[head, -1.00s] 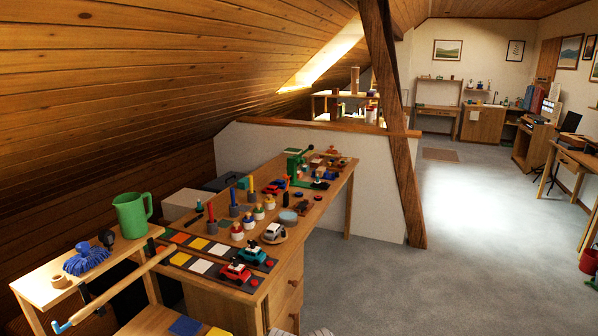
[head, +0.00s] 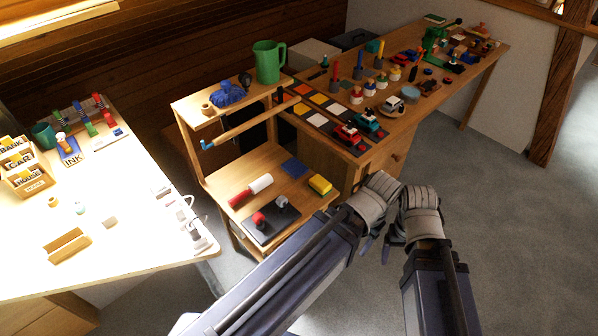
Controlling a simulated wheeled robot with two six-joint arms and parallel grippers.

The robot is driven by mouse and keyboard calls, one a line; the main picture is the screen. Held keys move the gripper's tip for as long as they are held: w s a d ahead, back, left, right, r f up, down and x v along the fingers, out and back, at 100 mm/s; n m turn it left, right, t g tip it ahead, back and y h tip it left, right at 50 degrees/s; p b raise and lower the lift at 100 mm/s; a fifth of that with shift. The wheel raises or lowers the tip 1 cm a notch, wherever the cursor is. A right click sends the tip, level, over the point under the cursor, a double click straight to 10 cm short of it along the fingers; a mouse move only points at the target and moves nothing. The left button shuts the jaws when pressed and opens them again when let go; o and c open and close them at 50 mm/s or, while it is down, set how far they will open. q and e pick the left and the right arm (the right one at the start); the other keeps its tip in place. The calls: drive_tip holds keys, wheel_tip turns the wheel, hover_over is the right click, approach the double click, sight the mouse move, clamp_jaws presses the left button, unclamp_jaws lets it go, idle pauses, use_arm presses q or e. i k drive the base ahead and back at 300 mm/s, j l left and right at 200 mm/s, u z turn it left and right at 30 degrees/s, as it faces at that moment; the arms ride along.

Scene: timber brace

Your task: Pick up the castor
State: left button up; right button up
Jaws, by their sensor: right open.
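A small black, rounded piece that looks like the castor (head: 245,80) stands on the upper board of the small wooden stand (head: 190,104). It is between a blue tufted item (head: 227,93) and a green jug (head: 268,62). Its details are too small to tell. My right gripper (head: 418,205) is at the lower middle, open, apart from the stand and over the floor. My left gripper (head: 372,205) is beside it, on its left. Its fingers are partly hidden, and I cannot tell whether they are open.
A wooden ring (head: 207,108) is also on the upper board. A bar with a blue end (head: 245,126) crosses the stand's front. Below lie a red-and-white roller (head: 251,190) and yellow block (head: 320,185). A crowded workbench (head: 455,76) stands behind; a bright table (head: 130,215) is left.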

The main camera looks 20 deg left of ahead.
sight(245, 77)
drive_tip(key=u, duration=1.25)
